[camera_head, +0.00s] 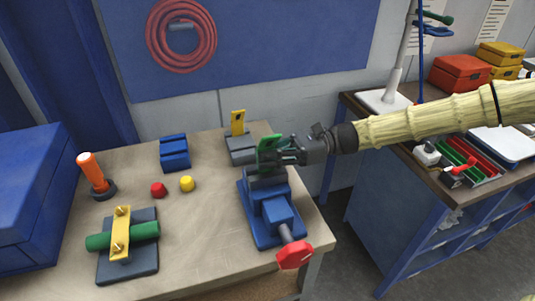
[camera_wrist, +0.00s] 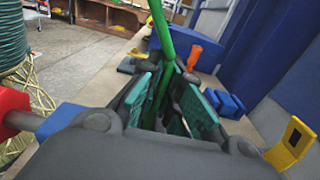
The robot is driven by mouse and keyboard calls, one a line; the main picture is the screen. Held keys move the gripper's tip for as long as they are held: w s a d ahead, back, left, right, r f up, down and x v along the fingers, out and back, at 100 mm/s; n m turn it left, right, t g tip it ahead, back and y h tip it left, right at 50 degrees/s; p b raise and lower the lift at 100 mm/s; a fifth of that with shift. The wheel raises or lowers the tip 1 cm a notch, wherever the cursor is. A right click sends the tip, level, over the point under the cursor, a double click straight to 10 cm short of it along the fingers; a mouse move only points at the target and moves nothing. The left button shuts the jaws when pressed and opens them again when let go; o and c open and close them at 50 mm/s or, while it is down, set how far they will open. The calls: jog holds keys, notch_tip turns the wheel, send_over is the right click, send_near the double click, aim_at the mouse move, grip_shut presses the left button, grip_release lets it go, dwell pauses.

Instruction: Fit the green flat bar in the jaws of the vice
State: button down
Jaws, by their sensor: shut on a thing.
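The green flat bar (camera_head: 270,142) is in my gripper (camera_head: 279,151), which is shut on it. The bar stands at the top of the vice, and its lower part is hidden by the gripper and jaws. I cannot tell whether it sits between the jaws or just above them. The blue vice (camera_head: 268,208) has grey jaws at its back and a red handle (camera_head: 295,255) facing the front right. In the wrist view, a bright green length (camera_wrist: 160,40) runs up between the green finger pads. The vice's red handle (camera_wrist: 12,112) shows at the left edge.
A grey block with a yellow upright plate (camera_head: 239,122) stands just behind the vice. A blue block (camera_head: 174,152), red and yellow knobs, an orange-handled tool (camera_head: 90,168) and a clamped green round bar (camera_head: 140,232) are further left. The bench front between them is clear.

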jog(key=shift+f+b, duration=0.35)
jog(key=shift+f, duration=0.65)
jog(key=shift+s+f, duration=0.1)
jog(key=shift+f, duration=0.05)
jog(key=c, duration=1.5)
grip_release()
jog(key=shift+f, duration=0.25)
jog(key=shift+d, duration=0.15)
jog(key=v, duration=0.5)
jog(key=r+v, duration=0.1)
jog(key=v, duration=0.1)
jog(key=shift+w+d, duration=0.25)
jog(key=shift+d, duration=0.05)
